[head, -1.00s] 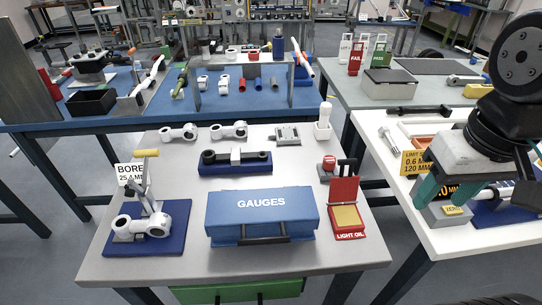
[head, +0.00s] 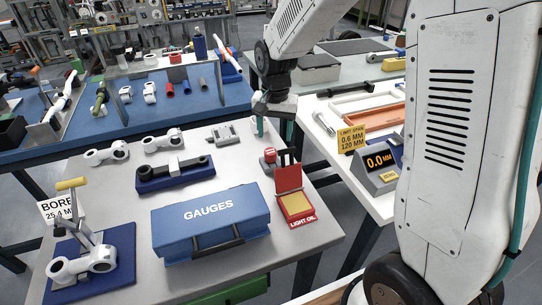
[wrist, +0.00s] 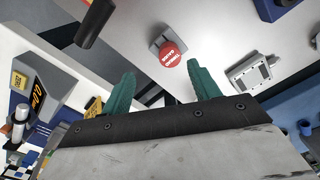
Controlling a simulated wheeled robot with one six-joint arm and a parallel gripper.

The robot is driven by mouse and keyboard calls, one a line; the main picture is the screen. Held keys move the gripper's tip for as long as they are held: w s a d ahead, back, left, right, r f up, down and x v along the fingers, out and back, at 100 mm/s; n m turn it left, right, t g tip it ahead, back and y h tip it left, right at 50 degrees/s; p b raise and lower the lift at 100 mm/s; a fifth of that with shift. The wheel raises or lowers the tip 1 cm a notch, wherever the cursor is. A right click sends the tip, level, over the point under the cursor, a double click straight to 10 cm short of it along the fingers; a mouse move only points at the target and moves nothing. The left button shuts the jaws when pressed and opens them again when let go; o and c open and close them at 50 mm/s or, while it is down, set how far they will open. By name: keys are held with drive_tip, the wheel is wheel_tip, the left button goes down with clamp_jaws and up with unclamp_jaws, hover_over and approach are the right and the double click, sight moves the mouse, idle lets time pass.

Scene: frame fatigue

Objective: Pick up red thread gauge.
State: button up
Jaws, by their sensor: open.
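No item can be read as a thread gauge. A red round cap with white lettering (head: 268,155) sits on a small grey block on the grey-white table. It also shows in the wrist view (wrist: 171,55), beyond the fingers and apart from them. My gripper (head: 275,128) hangs over the right back edge of that table, partly hidden by its own housing. In the wrist view its teal fingers (wrist: 162,76) are spread with nothing between them.
A blue GAUGES case (head: 210,222), an open red LIGHT OIL box (head: 296,205) and a blue bore stand (head: 105,280) occupy the near table. A grey block (head: 222,134) lies toward its back. A white table with a display (head: 378,165) stands to the right.

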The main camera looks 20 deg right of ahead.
sight(270, 151)
drive_tip(key=shift+w+f, duration=0.3)
drive_tip(key=shift+f, duration=0.2)
drive_tip(key=shift+w+f, duration=0.25)
drive_tip(key=shift+f, duration=0.25)
drive_tip(key=f, duration=0.7)
drive_tip(key=shift+w+a+f, duration=0.2)
drive_tip(key=shift+w+a, duration=0.1)
drive_tip(key=shift+w, duration=0.1)
drive_tip(key=c, duration=1.1)
